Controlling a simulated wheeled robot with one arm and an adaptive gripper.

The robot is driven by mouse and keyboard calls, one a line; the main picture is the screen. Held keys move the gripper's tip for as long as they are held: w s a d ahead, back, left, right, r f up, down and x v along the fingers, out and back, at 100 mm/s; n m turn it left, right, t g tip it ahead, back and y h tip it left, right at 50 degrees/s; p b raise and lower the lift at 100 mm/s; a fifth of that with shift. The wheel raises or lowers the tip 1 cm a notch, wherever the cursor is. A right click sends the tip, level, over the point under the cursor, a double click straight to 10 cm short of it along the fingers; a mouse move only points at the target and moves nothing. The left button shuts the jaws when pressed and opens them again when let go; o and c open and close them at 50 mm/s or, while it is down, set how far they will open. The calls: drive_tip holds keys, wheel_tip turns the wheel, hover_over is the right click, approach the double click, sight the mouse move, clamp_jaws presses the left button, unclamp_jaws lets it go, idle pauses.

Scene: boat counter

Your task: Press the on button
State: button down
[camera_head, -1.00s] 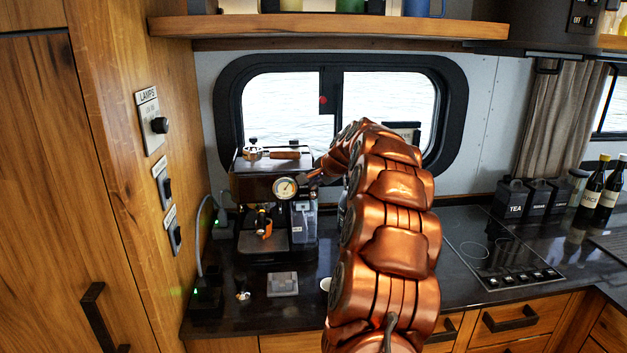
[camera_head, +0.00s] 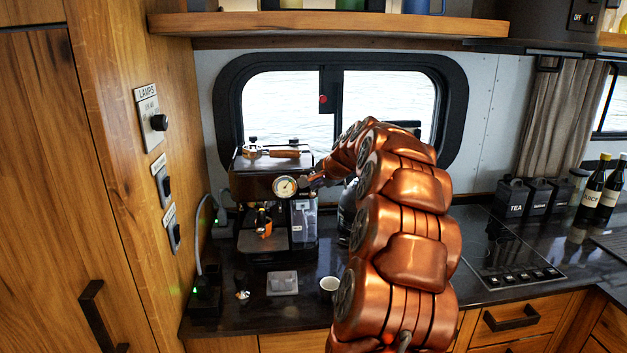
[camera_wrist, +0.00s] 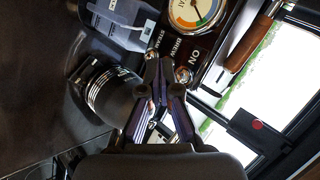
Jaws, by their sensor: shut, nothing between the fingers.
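The espresso machine (camera_head: 247,185) stands on the dark counter below the window, with a round gauge (camera_head: 285,187) on its front. In the wrist view the gauge (camera_wrist: 192,10) is at the top, and a panel beside it carries the labels ON, BREW and STEAM. A round metallic on button (camera_wrist: 183,75) sits by the ON label. My gripper (camera_wrist: 160,65) is shut and empty, its fingertips just left of the button in that view. In the head view my gripper (camera_head: 308,181) is at the machine's front right, beside the gauge. I cannot tell whether the tips touch the panel.
A portafilter (camera_head: 285,153) with a wooden handle lies on top of the machine. A dark rounded vessel (camera_wrist: 108,92) is close to my fingers in the wrist view.

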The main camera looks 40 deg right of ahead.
drive_tip(key=s+a, duration=0.1)
drive_tip(key=s+a+b, duration=0.1)
drive_tip(key=s, duration=0.1)
drive_tip(key=shift+s+a+r, duration=0.1)
drive_tip(key=shift+s+a, duration=0.1)
drive_tip(key=shift+a, duration=0.1)
idle(0.5)
